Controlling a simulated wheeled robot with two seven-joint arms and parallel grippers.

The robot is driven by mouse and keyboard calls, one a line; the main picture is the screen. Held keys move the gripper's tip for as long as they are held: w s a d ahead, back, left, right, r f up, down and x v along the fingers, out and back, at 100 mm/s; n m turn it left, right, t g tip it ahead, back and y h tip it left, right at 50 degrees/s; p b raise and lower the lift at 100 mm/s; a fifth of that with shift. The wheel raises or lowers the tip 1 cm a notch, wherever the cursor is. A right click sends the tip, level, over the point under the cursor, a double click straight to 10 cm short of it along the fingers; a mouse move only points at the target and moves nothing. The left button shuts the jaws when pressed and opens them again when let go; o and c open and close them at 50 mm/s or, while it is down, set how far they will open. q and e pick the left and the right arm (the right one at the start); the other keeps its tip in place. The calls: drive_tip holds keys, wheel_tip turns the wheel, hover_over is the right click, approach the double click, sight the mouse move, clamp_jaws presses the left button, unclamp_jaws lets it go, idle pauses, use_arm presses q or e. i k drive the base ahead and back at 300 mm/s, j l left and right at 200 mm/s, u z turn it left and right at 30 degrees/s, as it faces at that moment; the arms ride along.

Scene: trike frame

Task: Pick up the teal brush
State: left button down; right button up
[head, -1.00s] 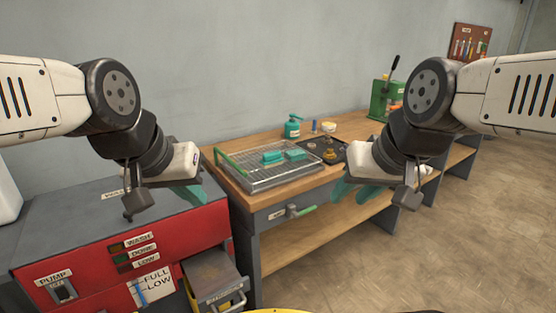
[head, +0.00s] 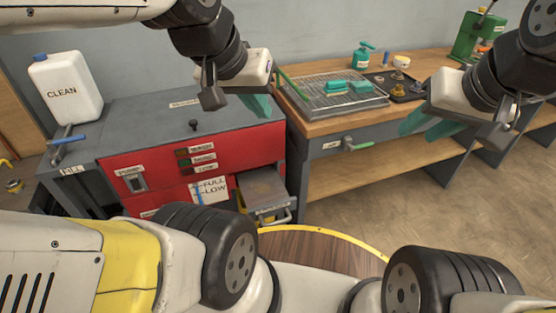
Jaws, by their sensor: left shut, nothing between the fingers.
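I cannot pick out a teal brush for certain. Two small teal blocks lie on the wire rack tray (head: 310,112) on the wooden bench: one on the left (head: 334,87) and one on the right (head: 361,86). My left gripper (head: 256,106), with teal fingers, is shut and empty in front of the red and grey washer, left of the tray. My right gripper (head: 426,122), also with teal fingers, hangs right of the tray near the bench's front edge. Its fingers look apart, with nothing seen between them.
The washer (head: 240,150) has a partly open drawer (head: 262,190) at its lower right. A white CLEAN jug (head: 66,92) stands at the left. A teal pump bottle (head: 364,54), a dark mat with small parts (head: 398,88) and a green press (head: 470,38) are on the bench.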

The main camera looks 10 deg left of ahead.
sight(335, 88)
drive_tip(key=l+u, duration=0.1)
drive_tip(key=l, duration=0.6)
drive_tip(key=i+l, duration=0.3)
drive_tip(key=i+l+u, duration=0.1)
drive_tip(key=i+l, duration=0.2)
drive_tip(key=l, duration=0.15)
drive_tip(key=i+j, duration=0.1)
drive_tip(key=i, duration=0.25)
drive_tip(key=i+j+u, duration=0.15)
drive_tip(key=i, duration=0.2)
